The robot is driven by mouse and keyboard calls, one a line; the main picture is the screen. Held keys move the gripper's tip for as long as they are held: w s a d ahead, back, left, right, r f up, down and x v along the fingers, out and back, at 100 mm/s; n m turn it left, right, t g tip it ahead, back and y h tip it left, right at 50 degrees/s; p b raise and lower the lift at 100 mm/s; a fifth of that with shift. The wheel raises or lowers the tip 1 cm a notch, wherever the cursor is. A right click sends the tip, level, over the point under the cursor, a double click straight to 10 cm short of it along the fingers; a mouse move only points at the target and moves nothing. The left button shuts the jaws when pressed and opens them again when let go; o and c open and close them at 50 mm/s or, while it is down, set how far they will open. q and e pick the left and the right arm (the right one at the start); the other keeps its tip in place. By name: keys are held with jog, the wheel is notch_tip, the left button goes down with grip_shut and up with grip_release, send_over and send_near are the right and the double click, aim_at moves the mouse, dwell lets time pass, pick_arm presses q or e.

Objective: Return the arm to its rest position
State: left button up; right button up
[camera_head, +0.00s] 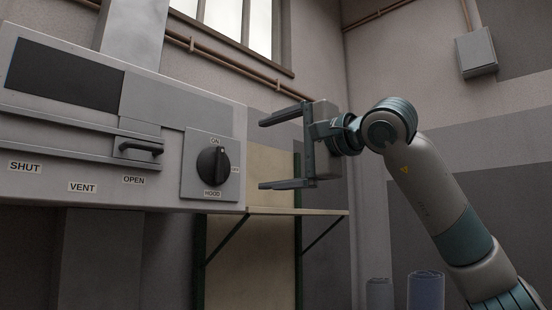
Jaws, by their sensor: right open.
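My right arm (431,182) comes in from the lower right and bends at a joint near the middle of the view. My right gripper (285,150) is raised, its two long dark fingers spread wide apart, one above the other, pointing left. Nothing is between the fingers. It stands to the right of the grey panel's black knob (213,163), with a gap between the fingertips and the knob. The knob's white mark is up, towards the label ON. My left gripper is not in view.
The grey hood panel (70,195) has a dark handle (141,147) above the label OPEN, with VENT and SHUT labels further left. A bracketed shelf (300,211) is below my gripper. Two cylindrical containers (426,290) stand low at right. A grey box (476,53) hangs on the wall.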

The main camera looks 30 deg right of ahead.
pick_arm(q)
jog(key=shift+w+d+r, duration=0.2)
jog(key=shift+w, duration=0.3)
pick_arm(e)
jog(key=shift+s+d, duration=0.15)
jog(key=shift+s, duration=0.3)
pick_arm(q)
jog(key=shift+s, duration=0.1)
